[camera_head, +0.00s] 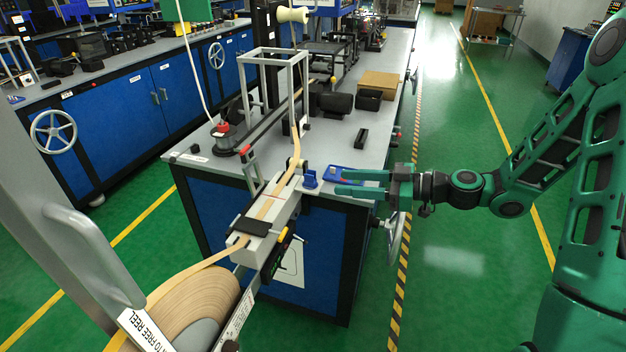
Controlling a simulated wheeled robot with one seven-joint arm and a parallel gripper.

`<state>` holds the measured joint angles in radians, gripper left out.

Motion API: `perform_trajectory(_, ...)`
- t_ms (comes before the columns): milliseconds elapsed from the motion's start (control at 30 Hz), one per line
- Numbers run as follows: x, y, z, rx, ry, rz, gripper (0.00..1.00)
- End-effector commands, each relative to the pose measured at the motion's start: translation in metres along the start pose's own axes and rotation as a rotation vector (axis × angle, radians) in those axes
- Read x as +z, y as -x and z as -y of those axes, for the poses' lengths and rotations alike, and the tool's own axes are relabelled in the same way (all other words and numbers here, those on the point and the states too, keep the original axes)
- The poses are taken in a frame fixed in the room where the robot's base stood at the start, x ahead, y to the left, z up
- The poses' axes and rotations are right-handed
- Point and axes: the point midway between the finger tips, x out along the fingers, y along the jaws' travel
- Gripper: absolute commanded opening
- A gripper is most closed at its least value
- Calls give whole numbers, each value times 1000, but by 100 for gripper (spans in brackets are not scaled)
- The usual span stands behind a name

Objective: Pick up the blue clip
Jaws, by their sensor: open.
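The blue clip (310,178) is a small upright blue piece on the near edge of the grey workbench (318,152), just right of the tape guide block. My gripper (341,182) reaches in from the right, with its teal fingers pointing left toward the clip. The fingers are apart and empty, and their tips are a short way right of the clip. A flat blue plate or tray (345,170) lies on the bench just behind the fingers, partly hidden by them.
A tan tape runs from a large reel (200,300) over the grey guide block (268,222) at left. A metal frame (272,85) and a red-topped black base (223,140) stand on the bench. A small black block (361,138) and a cardboard box (380,84) sit farther back.

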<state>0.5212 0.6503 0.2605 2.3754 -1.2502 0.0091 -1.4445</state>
Motion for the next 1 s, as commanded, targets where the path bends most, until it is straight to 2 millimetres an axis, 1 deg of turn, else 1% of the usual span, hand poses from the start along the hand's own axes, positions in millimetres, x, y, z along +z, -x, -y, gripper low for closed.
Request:
perform_trajectory(67, -2, -5, -2, 4, 5, -18, 42)
perform_trajectory(300, -3, -39, -2, 3, 7, -19, 42)
perform_trajectory(400, -3, -50, -2, 4, 8, -19, 42)
perform_trajectory(567, -3, -58, -3, 5, 7, -17, 42)
perform_trajectory(667, -3, -68, -3, 3, 7, -18, 42)
perform_trajectory(800, -2, -89, -4, 3, 8, -17, 42)
perform_trajectory(900, -3, -100, -5, 4, 7, -17, 42)
perform_trajectory(1000, -3, -106, -5, 5, 7, -17, 42)
